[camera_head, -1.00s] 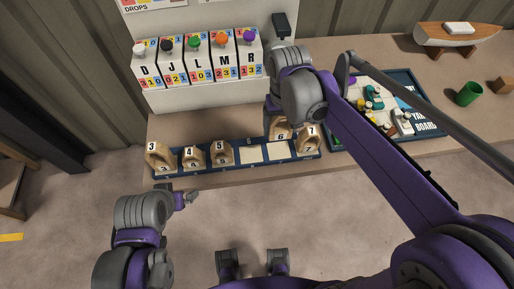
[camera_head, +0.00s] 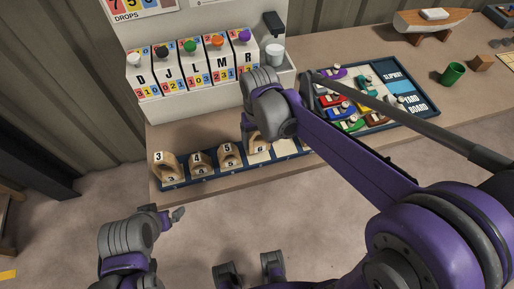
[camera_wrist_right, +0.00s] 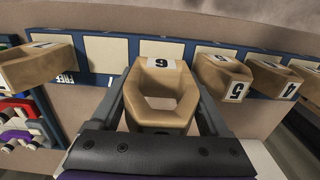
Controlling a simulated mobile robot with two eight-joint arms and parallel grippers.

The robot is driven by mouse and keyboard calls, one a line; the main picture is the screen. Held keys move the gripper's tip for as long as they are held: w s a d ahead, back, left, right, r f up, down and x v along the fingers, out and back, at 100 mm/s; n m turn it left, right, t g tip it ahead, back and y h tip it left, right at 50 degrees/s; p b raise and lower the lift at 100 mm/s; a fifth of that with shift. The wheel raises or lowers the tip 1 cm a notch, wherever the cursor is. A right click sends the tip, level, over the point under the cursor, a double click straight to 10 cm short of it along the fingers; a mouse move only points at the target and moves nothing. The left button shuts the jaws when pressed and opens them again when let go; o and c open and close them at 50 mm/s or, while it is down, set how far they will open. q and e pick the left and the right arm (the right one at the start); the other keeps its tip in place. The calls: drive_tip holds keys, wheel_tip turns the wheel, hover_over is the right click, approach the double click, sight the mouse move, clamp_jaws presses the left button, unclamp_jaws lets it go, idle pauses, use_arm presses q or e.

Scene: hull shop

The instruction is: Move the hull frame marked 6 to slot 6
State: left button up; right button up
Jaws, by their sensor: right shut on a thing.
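The wooden hull frame marked 6 (camera_head: 262,139) is a pale ring with a white number tag. It stands at the rack (camera_head: 215,173), just right of frame 5 (camera_head: 229,150). In the right wrist view, frame 6 (camera_wrist_right: 162,92) lies between the two fingers of my right gripper (camera_wrist_right: 160,88), which is shut on it. A cream slot tile (camera_wrist_right: 140,47) shows behind it, beside frame 5 (camera_wrist_right: 222,72). I cannot tell whether frame 6 touches the rack. My left gripper (camera_head: 166,214) is low at the left, away from the rack; its jaw opening is unclear.
Frames 3 (camera_head: 162,165) and 4 (camera_head: 198,160) stand left of frame 5. Another empty tile (camera_wrist_right: 105,56) lies between frame 6 and a further frame (camera_wrist_right: 38,64). A board with coloured boats (camera_head: 393,88) lies right. A drop-counter cabinet (camera_head: 190,105) stands behind the rack.

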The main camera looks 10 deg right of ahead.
sight(258, 148)
drive_tip(key=shift+f, duration=2.05)
drive_tip(key=shift+a+f, duration=0.1)
drive_tip(key=o, duration=1)
drive_tip(key=shift+f+b, duration=0.1)
drive_tip(key=shift+b, duration=0.2)
drive_tip(key=o, duration=0.3)
